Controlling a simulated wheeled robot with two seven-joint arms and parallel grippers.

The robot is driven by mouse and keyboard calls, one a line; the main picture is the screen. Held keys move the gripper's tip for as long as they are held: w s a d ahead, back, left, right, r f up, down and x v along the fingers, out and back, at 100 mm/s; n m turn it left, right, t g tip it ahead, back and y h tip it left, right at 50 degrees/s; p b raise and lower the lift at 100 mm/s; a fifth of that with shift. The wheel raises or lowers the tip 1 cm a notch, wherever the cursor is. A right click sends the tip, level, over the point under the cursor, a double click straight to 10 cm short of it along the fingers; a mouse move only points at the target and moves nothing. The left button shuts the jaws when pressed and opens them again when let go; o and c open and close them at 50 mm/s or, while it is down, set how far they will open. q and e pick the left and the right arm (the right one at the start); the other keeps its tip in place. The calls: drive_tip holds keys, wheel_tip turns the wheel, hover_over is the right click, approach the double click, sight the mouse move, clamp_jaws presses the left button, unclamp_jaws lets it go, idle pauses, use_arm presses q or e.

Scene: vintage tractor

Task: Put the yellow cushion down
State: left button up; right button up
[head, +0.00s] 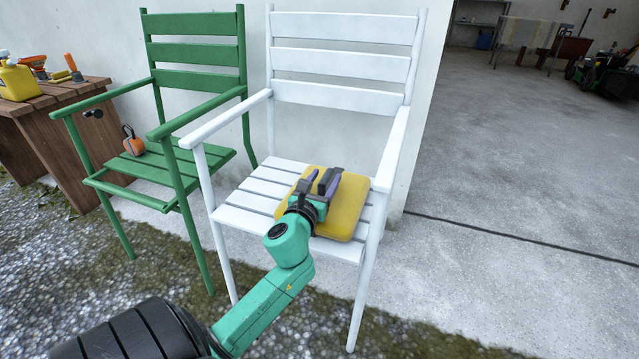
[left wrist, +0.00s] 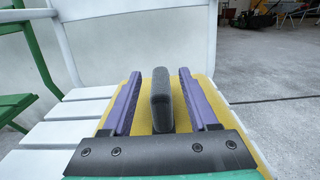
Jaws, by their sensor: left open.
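The yellow cushion (head: 347,205) lies flat on the slatted seat of the white chair (head: 345,20), toward the right side of the seat. It also shows under my fingers in the left wrist view (left wrist: 207,89). My left gripper (head: 320,182) is over the cushion with its purple fingers apart. In the left wrist view, a dark grey upright piece (left wrist: 161,100) stands between the fingers (left wrist: 160,74), with a gap on each side. I cannot tell for sure whether it belongs to the cushion. My right gripper is not in view.
The white chair's armrests (head: 392,150) flank the seat. A green chair (head: 195,52) with orange ear defenders (head: 133,142) stands to the left. A wooden cabinet (head: 50,125) holds a yellow can (head: 17,80).

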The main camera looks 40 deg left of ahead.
use_arm(q)
drive_tip(key=shift+s+d, duration=0.15)
drive_tip(key=shift+s, duration=0.2)
drive_tip(key=v, duration=1)
drive_tip(key=shift+s+d, duration=0.15)
drive_tip(key=shift+s, duration=0.2)
drive_tip(key=shift+s+d, duration=0.1)
drive_tip(key=shift+s, duration=0.15)
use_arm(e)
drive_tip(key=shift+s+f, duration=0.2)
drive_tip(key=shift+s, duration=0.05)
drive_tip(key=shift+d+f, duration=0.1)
